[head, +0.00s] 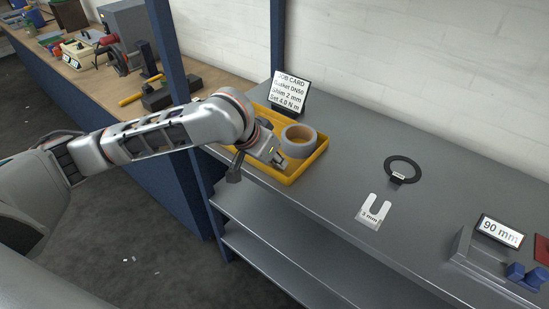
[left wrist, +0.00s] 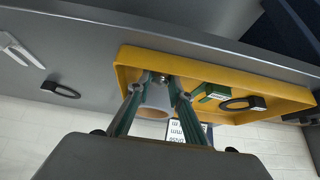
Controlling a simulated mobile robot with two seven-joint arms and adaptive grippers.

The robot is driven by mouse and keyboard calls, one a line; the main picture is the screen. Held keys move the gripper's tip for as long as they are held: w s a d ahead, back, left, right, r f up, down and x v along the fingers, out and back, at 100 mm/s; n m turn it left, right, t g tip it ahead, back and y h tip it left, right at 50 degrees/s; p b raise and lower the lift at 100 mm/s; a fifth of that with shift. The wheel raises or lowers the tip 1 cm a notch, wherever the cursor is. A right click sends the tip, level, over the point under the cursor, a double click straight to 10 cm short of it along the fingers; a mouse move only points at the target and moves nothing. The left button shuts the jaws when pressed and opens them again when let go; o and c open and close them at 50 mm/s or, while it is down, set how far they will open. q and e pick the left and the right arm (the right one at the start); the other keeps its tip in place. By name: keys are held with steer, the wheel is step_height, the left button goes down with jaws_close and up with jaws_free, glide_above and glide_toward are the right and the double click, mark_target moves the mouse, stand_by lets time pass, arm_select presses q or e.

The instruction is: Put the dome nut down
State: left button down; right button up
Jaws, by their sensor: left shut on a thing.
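My left gripper (head: 279,163) is over the front part of the yellow tray (head: 293,180), just in front of the roll of tape in the head view. In the left wrist view its two fingers (left wrist: 162,80) are closed in on a small dark thing between the tips, taken to be the dome nut (left wrist: 163,77); its shape is mostly hidden. I cannot tell whether it touches the tray (left wrist: 122,78). In the head view the nut is hidden by the gripper. My right gripper is in neither view.
The tape roll (head: 299,138) is in the tray. A green-tagged piece (left wrist: 212,94) and a dark ring (left wrist: 238,103) lie there too. A job card (head: 289,91) stands behind. A black gasket (head: 404,163) and a U-shaped shim (head: 373,212) lie right on the grey bench.

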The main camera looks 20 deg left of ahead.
arm_select(q)
steer(key=shift+f, duration=0.2)
steer(key=c, duration=1.7)
jaws_free()
steer(key=shift+r, duration=0.15)
steer(key=v, duration=1.2)
jaws_close()
